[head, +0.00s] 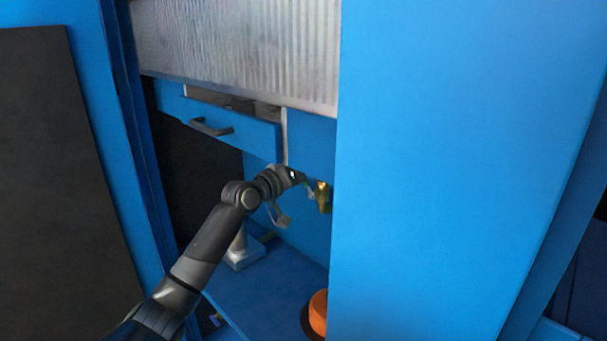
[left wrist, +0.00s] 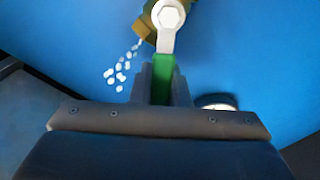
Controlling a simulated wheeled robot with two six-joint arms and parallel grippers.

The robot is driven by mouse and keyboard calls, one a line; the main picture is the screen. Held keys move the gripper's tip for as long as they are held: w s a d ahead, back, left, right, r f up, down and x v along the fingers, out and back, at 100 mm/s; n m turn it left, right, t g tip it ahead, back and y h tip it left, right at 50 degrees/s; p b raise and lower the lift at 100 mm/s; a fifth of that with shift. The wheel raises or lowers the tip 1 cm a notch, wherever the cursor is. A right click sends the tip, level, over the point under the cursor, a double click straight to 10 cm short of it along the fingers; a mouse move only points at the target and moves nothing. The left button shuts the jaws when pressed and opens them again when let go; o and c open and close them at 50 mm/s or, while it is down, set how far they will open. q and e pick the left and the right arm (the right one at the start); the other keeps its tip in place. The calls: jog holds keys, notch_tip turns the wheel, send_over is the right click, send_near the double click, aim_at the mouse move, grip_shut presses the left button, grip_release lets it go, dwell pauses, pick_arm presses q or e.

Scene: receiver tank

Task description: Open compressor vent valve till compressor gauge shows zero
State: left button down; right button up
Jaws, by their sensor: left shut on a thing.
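The vent valve is a brass body (left wrist: 153,14) with a hex nut and a lever (left wrist: 167,42) with a green grip. My left gripper (left wrist: 162,82) is shut on the green grip of the lever. White puffs (left wrist: 119,71) come out of the brass outlet on the left side of the valve. In the head view the brass valve (head: 322,196) shows at the edge of a blue panel, with my left gripper (head: 305,181) at it. A round pale gauge (left wrist: 216,102) is partly hidden behind the gripper; its reading cannot be made out. My right gripper is not in view.
A large blue panel (head: 450,150) stands to the right of the valve and hides what is behind it. A blue drawer front with a dark handle (head: 211,127) is above left. An orange round thing (head: 318,312) sits low, partly hidden.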

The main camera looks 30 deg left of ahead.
pick_arm(q)
jog(key=shift+s+d+r+m, duration=0.15)
jog(key=shift+d+m, duration=0.15)
jog(key=shift+m, duration=0.3)
jog(key=shift+s+d+r+m, duration=0.1)
jog(key=shift+d+m, duration=0.15)
jog(key=shift+m, duration=0.35)
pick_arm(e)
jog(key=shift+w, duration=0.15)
pick_arm(q)
jog(key=c, duration=1.4)
grip_release()
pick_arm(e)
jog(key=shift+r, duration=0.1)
